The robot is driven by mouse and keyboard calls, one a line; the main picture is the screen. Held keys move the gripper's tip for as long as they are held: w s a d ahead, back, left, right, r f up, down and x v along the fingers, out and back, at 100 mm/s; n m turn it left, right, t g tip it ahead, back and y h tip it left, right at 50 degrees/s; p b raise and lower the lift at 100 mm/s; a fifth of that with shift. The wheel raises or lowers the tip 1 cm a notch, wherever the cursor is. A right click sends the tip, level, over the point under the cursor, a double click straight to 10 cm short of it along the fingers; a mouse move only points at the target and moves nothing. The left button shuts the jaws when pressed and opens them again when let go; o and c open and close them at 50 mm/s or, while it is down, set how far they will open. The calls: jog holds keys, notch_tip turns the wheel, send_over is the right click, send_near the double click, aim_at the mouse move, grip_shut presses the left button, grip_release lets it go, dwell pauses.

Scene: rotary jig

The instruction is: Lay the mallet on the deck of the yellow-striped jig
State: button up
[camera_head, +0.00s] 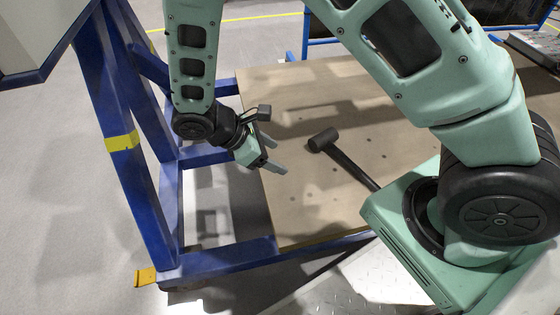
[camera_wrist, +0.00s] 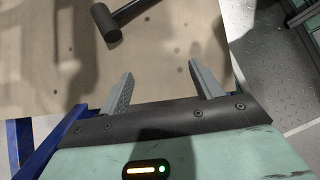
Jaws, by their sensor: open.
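The black mallet (camera_head: 325,139) lies on the wooden deck (camera_head: 290,215) of the blue-framed jig (camera_head: 139,195), which has a yellow stripe on its post. Its head points to the left and its handle runs down to the right, partly hidden behind my arm. My gripper (camera_head: 280,160) is open and empty, near the left edge of the deck and to the left of the mallet head. In the wrist view, my gripper (camera_wrist: 162,88) shows its two fingers apart, and the mallet head (camera_wrist: 106,22) is beyond them at the top left.
A blue rail frame (camera_head: 322,41) stands at the back. A metal plate (camera_wrist: 260,60) lies to the right in the wrist view. Grey floor (camera_head: 60,230) is clear at the left. The deck around the mallet head is bare apart from small holes.

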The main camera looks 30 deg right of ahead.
jog(key=s+a+r+m+t+y, duration=0.1)
jog(key=s+a+r+m+y, duration=0.2)
jog(key=s+r, duration=0.4)
jog(key=s+a+r+m+t+y, duration=0.1)
jog(key=s+a+r+m+y, duration=0.3)
jog(key=s+r, duration=0.4)
jog(key=shift+s+r+m+y, duration=0.25)
jog(key=shift+r+m+y, duration=0.05)
jog(key=shift+r+y, duration=0.6)
